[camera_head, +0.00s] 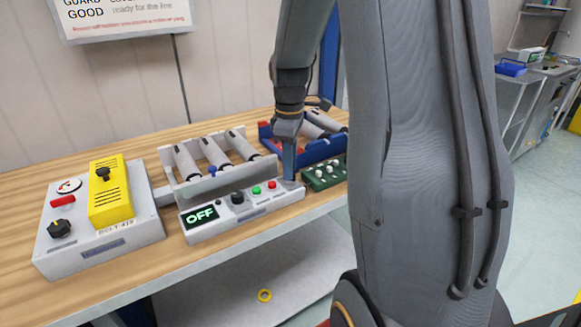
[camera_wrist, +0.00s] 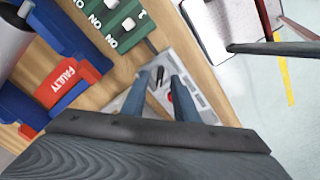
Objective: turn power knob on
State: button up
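A grey-white control panel (camera_head: 245,217) on the wooden bench has a green-lit screen reading OFF (camera_head: 201,215), a black knob (camera_head: 237,198), a green button (camera_head: 256,190) and a red button (camera_head: 272,184). My gripper (camera_head: 289,175) points down at the panel's right end, right of the red button. In the wrist view my gripper (camera_wrist: 158,84) has its two fingers apart, with a small black part (camera_wrist: 158,75) between or just beyond the tips. Contact cannot be told. The panel's right end is partly hidden by my gripper.
A grey box (camera_head: 135,232) with a yellow cover (camera_head: 110,192) and another black knob (camera_head: 59,228) stands at left. A rack with grey cylinders (camera_head: 214,151) stands behind the panel. A green switch block (camera_head: 323,172) and a blue tray (camera_head: 316,151) are close at right.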

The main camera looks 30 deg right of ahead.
jog(key=shift+f, duration=0.65)
grip_shut()
